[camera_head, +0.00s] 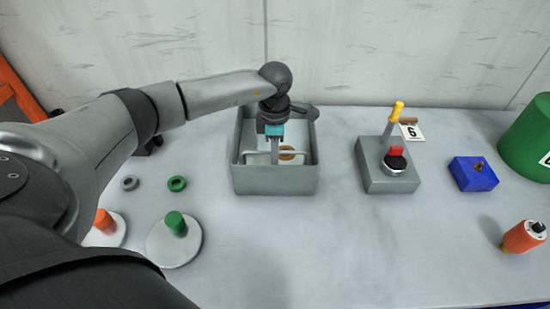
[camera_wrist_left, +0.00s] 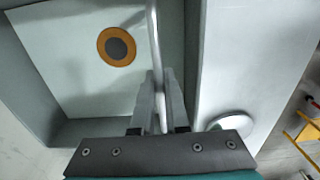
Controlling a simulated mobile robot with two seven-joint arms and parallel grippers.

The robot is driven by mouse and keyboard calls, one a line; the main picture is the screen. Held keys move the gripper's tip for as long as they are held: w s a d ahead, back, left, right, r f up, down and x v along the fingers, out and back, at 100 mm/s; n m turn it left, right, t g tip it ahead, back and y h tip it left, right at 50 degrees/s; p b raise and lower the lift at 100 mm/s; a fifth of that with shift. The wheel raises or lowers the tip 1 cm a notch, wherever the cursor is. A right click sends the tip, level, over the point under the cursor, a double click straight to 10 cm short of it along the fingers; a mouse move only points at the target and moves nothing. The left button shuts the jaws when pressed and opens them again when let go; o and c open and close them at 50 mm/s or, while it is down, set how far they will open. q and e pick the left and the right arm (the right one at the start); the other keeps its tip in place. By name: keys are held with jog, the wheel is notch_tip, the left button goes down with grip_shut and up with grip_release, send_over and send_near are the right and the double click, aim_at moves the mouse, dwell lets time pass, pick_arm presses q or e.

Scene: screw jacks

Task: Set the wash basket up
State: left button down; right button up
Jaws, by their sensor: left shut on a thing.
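A grey open-topped box (camera_head: 275,181) stands at the back of the bench, left of centre. A thin pale bar (camera_head: 252,153) runs across inside it, and it shows upright in the left wrist view (camera_wrist_left: 152,45). I take this bar as the wash basket's handle; the rest of the basket is hard to make out. My left gripper (camera_head: 275,152) points down into the box, its fingers (camera_wrist_left: 161,105) shut on the bar. An orange ring with a grey centre (camera_wrist_left: 117,46) lies on the pale floor inside the box. My right gripper is not in view.
To the right stand a grey block with a yellow lever and red-black knob (camera_head: 388,168), a blue block (camera_head: 473,174), an orange cylinder (camera_head: 523,236) and a green drum (camera_head: 526,138). Rings (camera_head: 177,183) and a disc with a green peg (camera_head: 174,242) lie left. The front middle bench is clear.

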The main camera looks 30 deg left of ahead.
pick_arm(q)
jog(key=shift+w+r+p, duration=0.15)
jog(key=shift+r+p, duration=0.2)
jog(key=shift+r, duration=0.15)
jog(key=shift+r+p, duration=1.25)
jog(key=shift+r, duration=0.9)
jog(key=shift+p, duration=0.35)
jog(key=shift+r, duration=0.1)
jog(key=shift+r+p, duration=0.35)
jog(key=shift+r, duration=0.35)
jog(key=shift+r+p, duration=1.35)
jog(key=shift+r, duration=0.15)
